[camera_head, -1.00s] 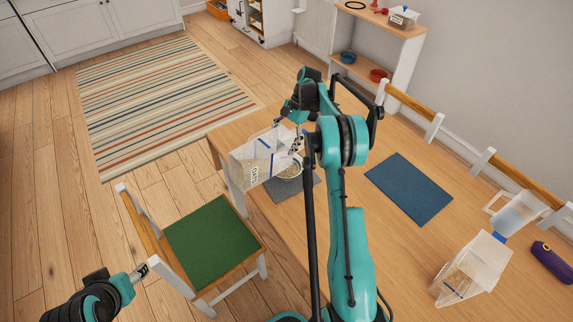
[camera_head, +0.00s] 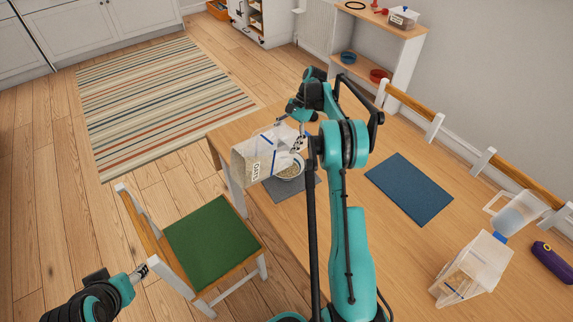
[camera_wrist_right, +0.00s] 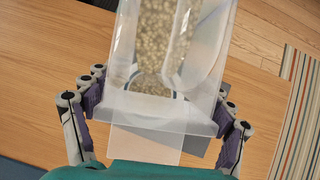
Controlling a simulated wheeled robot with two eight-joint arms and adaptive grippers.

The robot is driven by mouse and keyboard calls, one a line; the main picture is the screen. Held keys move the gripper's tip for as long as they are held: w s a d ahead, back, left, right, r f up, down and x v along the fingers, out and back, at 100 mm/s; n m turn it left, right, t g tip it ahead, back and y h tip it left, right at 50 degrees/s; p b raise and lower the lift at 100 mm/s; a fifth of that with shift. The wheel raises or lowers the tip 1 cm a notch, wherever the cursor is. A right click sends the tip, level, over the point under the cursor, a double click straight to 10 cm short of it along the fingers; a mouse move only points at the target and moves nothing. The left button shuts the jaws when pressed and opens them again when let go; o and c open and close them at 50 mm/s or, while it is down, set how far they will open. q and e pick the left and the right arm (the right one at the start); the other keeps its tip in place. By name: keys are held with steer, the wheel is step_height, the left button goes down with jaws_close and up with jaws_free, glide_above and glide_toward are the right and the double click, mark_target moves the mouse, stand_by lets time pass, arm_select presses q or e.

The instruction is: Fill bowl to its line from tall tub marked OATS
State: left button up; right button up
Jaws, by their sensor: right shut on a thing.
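The clear tub marked OATS (camera_head: 254,160) is tilted steeply on its side over the table's far left end, its mouth toward the bowl. My right gripper (camera_head: 298,128) is shut on it. In the right wrist view, the fingers of my right gripper (camera_wrist_right: 160,108) press both sides of the tub (camera_wrist_right: 160,62), and pale flakes show inside. The bowl (camera_head: 290,168) sits under the tub's mouth on a grey mat (camera_head: 283,193), with oats inside; its line cannot be made out. My left gripper (camera_head: 140,273) is low at the left, away from the table; its jaws are too small to judge.
A blue mat (camera_head: 409,189) lies on the table. Another clear tub with some contents (camera_head: 471,272), a jug (camera_head: 512,212) and a purple case (camera_head: 551,262) stand at right. A green-seated chair (camera_head: 212,238) is beside the table's left edge. A shelf (camera_head: 398,53) stands behind.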

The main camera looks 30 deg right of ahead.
steer(key=shift+d+y, duration=0.4)
steer(key=shift+d, duration=0.05)
stand_by(0.5)
stand_by(0.8)
